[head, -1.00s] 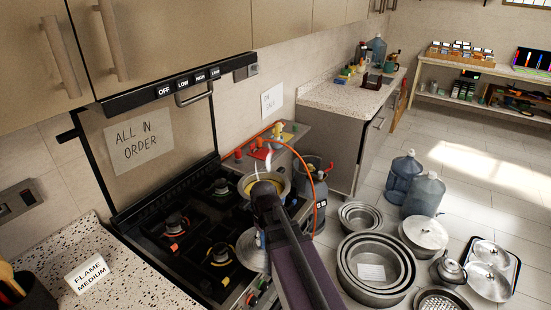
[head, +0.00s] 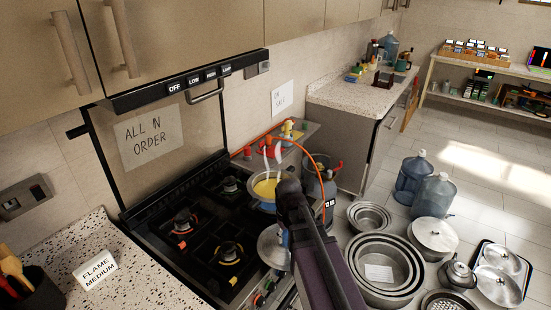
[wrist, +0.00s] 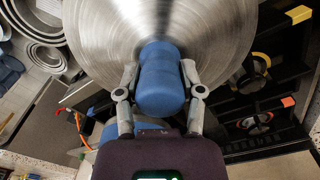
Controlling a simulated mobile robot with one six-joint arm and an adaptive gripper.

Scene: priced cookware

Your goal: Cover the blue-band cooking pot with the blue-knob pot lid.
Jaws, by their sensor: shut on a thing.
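The blue-knob pot lid (wrist: 100,30) is a brushed metal disc that fills the top of the wrist view. My gripper (wrist: 160,85) is shut on its blue knob (wrist: 160,80), one finger on each side. In the head view the lid (head: 272,246) hangs tilted at the stove's front edge, partly behind my arm. The blue-band cooking pot (head: 258,199) stands on the far right burner, with yellow contents and steam above it. The lid is apart from the pot, on its near side. My arm hides part of the pot's right side.
The stove (head: 190,255) has other burners, bare of pots. A gas cylinder (head: 318,185) with an orange hose stands right of the pot. Nested metal pots (head: 380,268) and water jugs (head: 432,197) stand on the floor. A speckled counter (head: 60,260) is at the left.

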